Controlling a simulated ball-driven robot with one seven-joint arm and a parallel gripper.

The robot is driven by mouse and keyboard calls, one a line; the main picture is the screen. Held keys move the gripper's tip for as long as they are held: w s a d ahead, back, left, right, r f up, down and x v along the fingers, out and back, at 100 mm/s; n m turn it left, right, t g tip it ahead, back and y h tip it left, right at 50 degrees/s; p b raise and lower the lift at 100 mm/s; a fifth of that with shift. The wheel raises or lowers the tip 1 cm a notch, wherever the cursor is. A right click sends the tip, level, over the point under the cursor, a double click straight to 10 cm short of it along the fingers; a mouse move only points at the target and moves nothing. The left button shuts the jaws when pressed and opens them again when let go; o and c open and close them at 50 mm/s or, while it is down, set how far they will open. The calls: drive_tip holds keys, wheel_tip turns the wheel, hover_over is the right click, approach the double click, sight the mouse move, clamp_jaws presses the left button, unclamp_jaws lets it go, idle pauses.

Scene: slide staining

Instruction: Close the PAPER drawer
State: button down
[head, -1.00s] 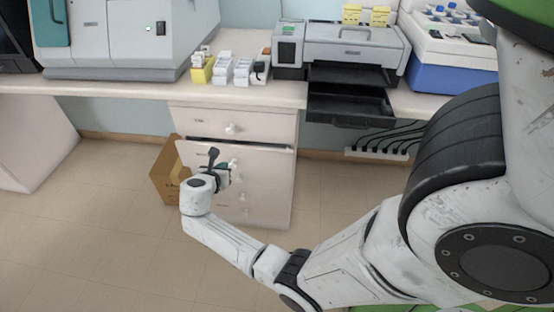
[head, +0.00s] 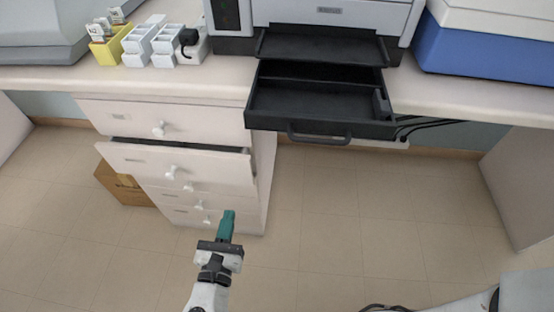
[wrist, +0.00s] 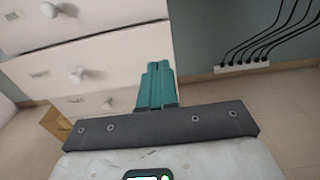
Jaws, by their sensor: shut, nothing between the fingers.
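A white drawer unit (head: 262,180) stands under the counter. Its second drawer (head: 215,170) stands pulled out a little, with a dark gap along its top edge and a white knob. The top drawer (head: 185,122) looks closed. The printer's black tray (head: 300,133), with a front handle, is also pulled out. The drawer labels are too small to read, so I cannot tell which one says PAPER. My gripper (head: 229,214) is shut and empty, in front of the unit's lower right part in the picture. The wrist view shows its teal fingers together (wrist: 156,70), with white drawers (wrist: 90,60) beyond.
A cardboard box (head: 122,187) stands on the floor left of the unit. Black cables (wrist: 275,35) run to a power strip (wrist: 240,67) at the wall. Yellow and white slide boxes (head: 112,45) stand on the counter. The floor right of the unit is clear.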

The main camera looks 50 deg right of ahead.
sight(243, 163)
drive_tip(key=b+x, duration=0.1)
drive_tip(key=x, duration=1.3)
drive_tip(key=shift+s+d, duration=0.15)
drive_tip(key=x, duration=0.4)
drive_tip(key=shift+f+b, duration=0.1)
drive_tip(key=shift+b, duration=0.3)
drive_tip(key=shift+w+d, duration=0.25)
drive_tip(key=shift+d+r, duration=0.1)
drive_tip(key=shift+r, duration=0.1)
